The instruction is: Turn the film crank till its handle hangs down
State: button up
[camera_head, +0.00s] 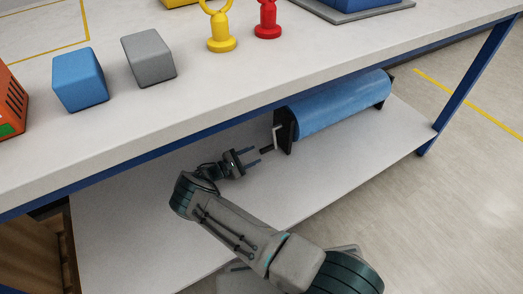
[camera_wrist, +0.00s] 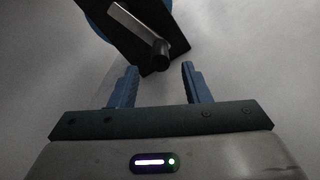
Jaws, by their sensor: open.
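The film crank shows on the near end of a blue film roll (camera_head: 340,105) on the lower shelf. Its light metal arm (camera_head: 277,136) runs downward in the head view to a short dark handle (camera_head: 267,149), which sticks out towards my gripper. In the wrist view the crank arm (camera_wrist: 130,22) slants down and right across a black end plate (camera_wrist: 112,36) to the round dark handle (camera_wrist: 160,54). My gripper (camera_head: 253,156) is open and empty. In the wrist view its fingertips (camera_wrist: 159,68) are on either side of the handle's line, with the handle just beyond them.
The white tabletop (camera_head: 200,110) overhangs the shelf and my wrist. On it stand a blue block (camera_head: 80,80), a grey block (camera_head: 149,57), a yellow piece (camera_head: 221,33) and a red piece (camera_head: 267,22). The lower shelf (camera_head: 330,170) is clear in front of the roll.

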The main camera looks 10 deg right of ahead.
jog(key=v, duration=0.7)
jog(key=shift+s+a+p, duration=0.15)
jog(key=shift+a+p, duration=0.05)
jog(key=shift+p, duration=0.15)
